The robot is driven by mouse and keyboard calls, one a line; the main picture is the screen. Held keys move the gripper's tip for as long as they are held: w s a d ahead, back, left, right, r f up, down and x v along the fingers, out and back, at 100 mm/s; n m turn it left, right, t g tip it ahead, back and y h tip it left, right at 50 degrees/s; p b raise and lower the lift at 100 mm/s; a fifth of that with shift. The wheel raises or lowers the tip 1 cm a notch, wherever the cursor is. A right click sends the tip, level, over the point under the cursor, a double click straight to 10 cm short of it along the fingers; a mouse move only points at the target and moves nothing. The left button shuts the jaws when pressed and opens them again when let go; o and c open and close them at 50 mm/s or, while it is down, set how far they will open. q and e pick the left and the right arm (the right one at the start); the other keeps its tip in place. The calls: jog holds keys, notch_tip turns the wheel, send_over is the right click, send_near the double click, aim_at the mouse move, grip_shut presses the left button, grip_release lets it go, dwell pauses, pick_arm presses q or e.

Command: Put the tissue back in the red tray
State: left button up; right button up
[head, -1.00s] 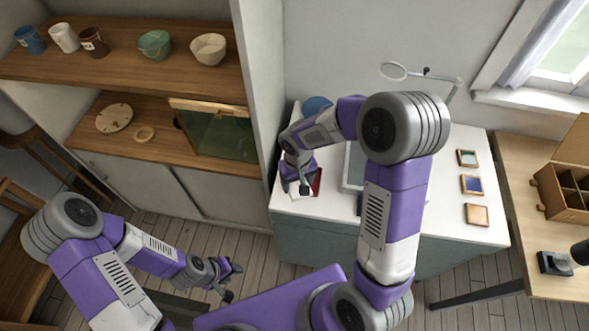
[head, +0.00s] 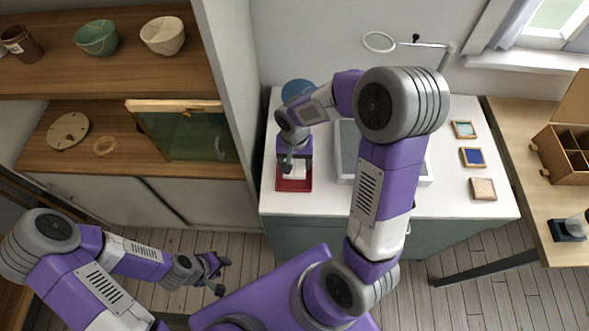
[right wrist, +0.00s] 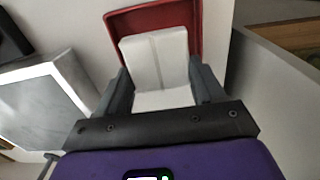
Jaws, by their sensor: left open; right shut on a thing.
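The red tray (head: 294,185) lies on the white counter top at its left end. It also shows in the right wrist view (right wrist: 195,22). The white tissue (right wrist: 158,55) is a pale folded block between the fingers of my right gripper (right wrist: 163,82). In the right wrist view it overlaps the tray; whether it touches the tray floor I cannot tell. In the head view my right gripper (head: 290,163) is over the tray, shut on the tissue, which is mostly hidden there. My left gripper (head: 221,275) is open and empty, low in front of the cabinet and away from the counter.
A grey-framed panel (head: 346,160) lies right of the tray, partly behind my right arm. A blue round thing (head: 298,90) is behind the tray. Several small framed tiles (head: 473,157) line the counter's right side. A tall partition (head: 232,90) stands close on the left.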

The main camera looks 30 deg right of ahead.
aim_at(294, 163)
jog(key=shift+f+b, duration=0.5)
jog(key=shift+f, duration=1.4)
jog(key=shift+f, duration=0.2)
jog(key=o, duration=0.9)
jog(key=shift+r, duration=0.1)
jog(key=shift+r, duration=0.2)
notch_tip(294, 163, up, 12)
jog(key=p, duration=0.3)
jog(key=shift+f, duration=0.1)
